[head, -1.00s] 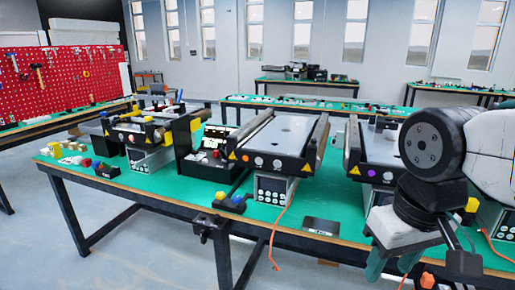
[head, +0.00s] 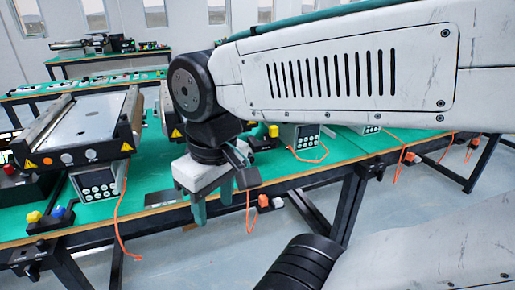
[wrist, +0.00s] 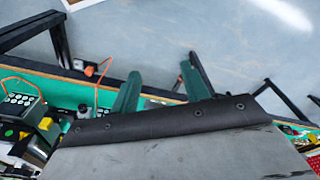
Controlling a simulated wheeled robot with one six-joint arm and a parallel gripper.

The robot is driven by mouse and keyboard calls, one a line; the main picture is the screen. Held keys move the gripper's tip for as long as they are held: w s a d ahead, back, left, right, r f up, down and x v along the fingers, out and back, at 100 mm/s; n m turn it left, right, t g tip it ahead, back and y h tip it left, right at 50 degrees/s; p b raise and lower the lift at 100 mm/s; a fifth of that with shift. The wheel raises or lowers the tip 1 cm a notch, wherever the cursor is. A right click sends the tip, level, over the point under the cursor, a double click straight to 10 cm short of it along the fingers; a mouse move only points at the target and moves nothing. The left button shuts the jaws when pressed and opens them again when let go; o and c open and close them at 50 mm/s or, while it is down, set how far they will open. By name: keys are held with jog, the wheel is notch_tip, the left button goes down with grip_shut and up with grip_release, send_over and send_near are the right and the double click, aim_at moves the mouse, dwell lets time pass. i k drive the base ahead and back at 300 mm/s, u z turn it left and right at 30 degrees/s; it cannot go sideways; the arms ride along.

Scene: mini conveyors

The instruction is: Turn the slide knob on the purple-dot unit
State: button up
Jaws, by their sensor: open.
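The purple-dot unit is mostly hidden behind my arm in the head view; a conveyor end with a yellow warning triangle (head: 177,132) shows just left of my arm and appears to be part of it. Neither its purple dot nor its slide knob can be seen now. My gripper (head: 212,207) points down at the table's front edge, its two green fingers apart with nothing between them. In the wrist view the fingers (wrist: 161,78) are also spread and empty, over the table edge and floor.
An orange-dot conveyor unit (head: 84,150) stands at the left on the green table (head: 155,170). A block with yellow and blue knobs (head: 50,218) sits near its front edge. Orange cables (head: 118,225) hang over the edge. The floor in front is open.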

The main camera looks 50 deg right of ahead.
aim_at(250, 157)
jog(key=u, duration=1.95)
jog(key=i, duration=0.75)
jog(key=z, duration=2.55)
